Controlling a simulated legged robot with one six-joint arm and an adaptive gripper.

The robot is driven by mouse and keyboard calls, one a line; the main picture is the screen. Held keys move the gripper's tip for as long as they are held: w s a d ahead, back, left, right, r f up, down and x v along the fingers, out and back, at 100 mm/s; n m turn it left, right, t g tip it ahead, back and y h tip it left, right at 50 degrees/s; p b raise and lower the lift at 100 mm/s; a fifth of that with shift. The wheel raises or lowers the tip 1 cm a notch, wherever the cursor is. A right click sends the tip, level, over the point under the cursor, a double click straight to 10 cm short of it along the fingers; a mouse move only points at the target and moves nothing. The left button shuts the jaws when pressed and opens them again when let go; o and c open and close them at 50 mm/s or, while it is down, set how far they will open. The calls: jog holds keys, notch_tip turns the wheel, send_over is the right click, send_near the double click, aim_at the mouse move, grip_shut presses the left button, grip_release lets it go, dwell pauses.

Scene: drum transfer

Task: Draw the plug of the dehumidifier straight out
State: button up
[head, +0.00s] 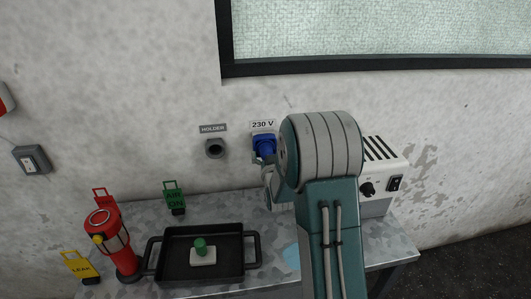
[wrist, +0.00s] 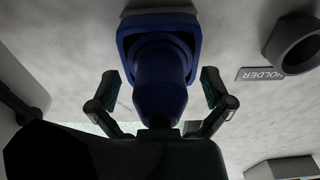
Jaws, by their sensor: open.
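The blue plug (wrist: 160,98) sits in the blue wall socket (wrist: 185,22), straight ahead in the wrist view. In the head view the socket and plug show as one blue shape (head: 264,145) under the "230 V" label (head: 263,125), partly hidden by my arm. My gripper (wrist: 161,88) is open, one finger on each side of the plug, with a visible gap on both sides. The white dehumidifier (head: 385,165) stands on the bench, partly behind my arm; its knob and black switch show. The plug's cable is not clearly visible.
The empty round holder (head: 215,148) is on the wall left of the socket; it also shows in the wrist view (wrist: 295,45). On the bench (head: 335,254) are a black tray (head: 205,273) with a green-knobbed piece, a red cylinder (head: 122,250), and green and yellow tags.

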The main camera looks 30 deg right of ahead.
dwell(0.3)
grip_shut()
jog(key=shift+s, duration=0.15)
jog(key=shift+v, duration=2.85)
